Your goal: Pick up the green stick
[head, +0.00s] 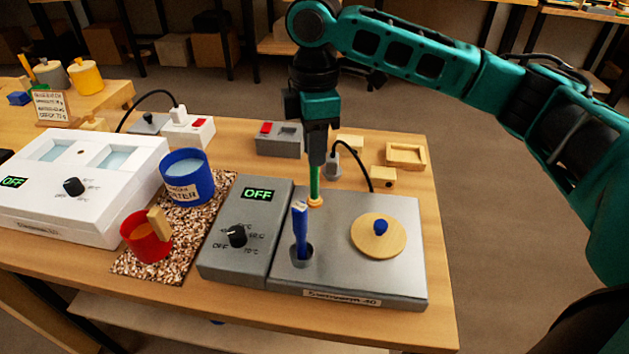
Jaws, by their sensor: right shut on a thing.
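The green stick (315,184) stands upright under my right gripper (316,160), near the back edge of the grey hotplate device. My right gripper points straight down and is shut on the stick's upper part. The stick's lower end meets a small orange-tan ring (315,202); I cannot tell whether it touches the device or hangs just above it. My left gripper is not in view.
A blue stick (300,222) stands in a holder on the grey device (400,283), beside a round wooden lid (378,238) with a blue knob. A blue water pot (187,190) and red pot (148,248) are left. Wooden blocks (405,155) lie behind.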

